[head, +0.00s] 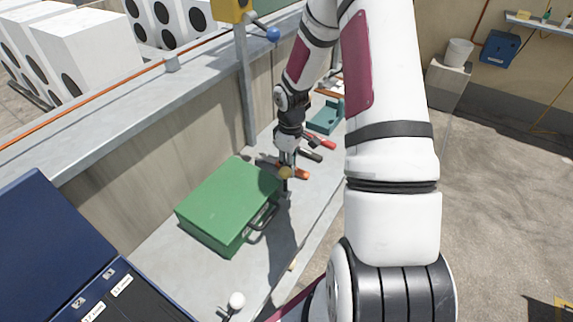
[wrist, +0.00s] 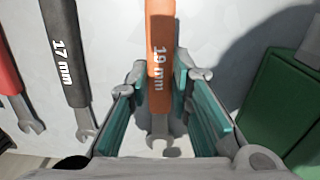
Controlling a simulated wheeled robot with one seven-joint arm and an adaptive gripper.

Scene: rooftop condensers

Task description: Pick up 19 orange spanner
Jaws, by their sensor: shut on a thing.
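The orange spanner (wrist: 160,50), marked "19 mm", lies between the teal pads of my gripper (wrist: 161,80) in the wrist view. Its grey open-ended jaw (wrist: 158,130) points toward the palm. My gripper is shut on the spanner. Whether the spanner is clear of the surface I cannot tell. A black spanner (wrist: 66,55) marked "17 mm" and a red spanner (wrist: 8,85) lie to the left in the wrist view.
A green case (head: 222,198) stands close to the left of my gripper on the ledge (head: 165,250). A grey post (head: 244,90) and a teal object (head: 325,118) are behind. An open dark blue case (head: 50,240) and a white ball knob (head: 236,300) are in front.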

